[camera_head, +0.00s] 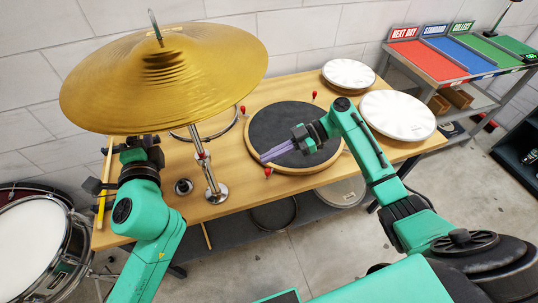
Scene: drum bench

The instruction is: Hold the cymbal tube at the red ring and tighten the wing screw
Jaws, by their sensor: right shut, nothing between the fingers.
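A large gold cymbal (165,80) sits tilted on top of a silver stand. The cymbal tube (209,175) rises from a round metal base (216,193) on the wooden bench. A red ring (201,156) shows on the tube below the cymbal. I cannot make out the wing screw clearly. My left gripper (143,143) is left of the tube, just under the cymbal's lower edge; its fingers are hidden or too dark to read. My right gripper (276,151) is shut and empty, its purple fingers above the dark drum pad, to the right of the tube and apart from it.
The round dark drum pad (268,122) with red-tipped lugs lies on the wooden bench (300,86). White drumheads (398,115) sit at the bench's right. A small metal round part (183,187) lies left of the base. A snare drum (30,240) stands at lower left; coloured trays (428,60) are far right.

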